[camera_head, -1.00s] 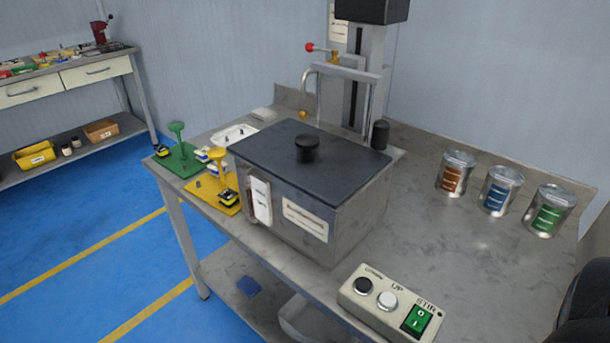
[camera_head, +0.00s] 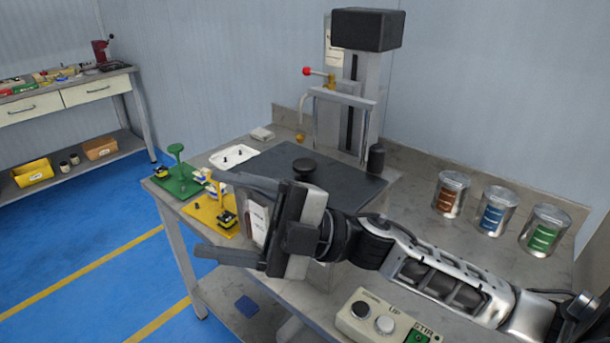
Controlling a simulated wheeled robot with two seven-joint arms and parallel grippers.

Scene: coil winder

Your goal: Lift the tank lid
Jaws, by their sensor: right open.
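The tank lid (camera_head: 340,181) is a dark flat plate with a round black knob (camera_head: 304,169) near its middle. It lies flat on the grey metal tank (camera_head: 318,274), which stands on the steel bench. My right arm reaches in from the right across the tank's front and hides most of it. My right gripper (camera_head: 206,215) is open and empty, its two fingers pointing left. It is in front of the tank and lid, left of the knob and apart from it. My left gripper is not in view.
A control box (camera_head: 374,323) with buttons sits at the bench front. Several labelled cans, one with a blue label (camera_head: 494,211), stand at right. A green stand (camera_head: 178,180) and a yellow stand (camera_head: 206,212) are left of the tank. A column machine (camera_head: 353,90) rises behind.

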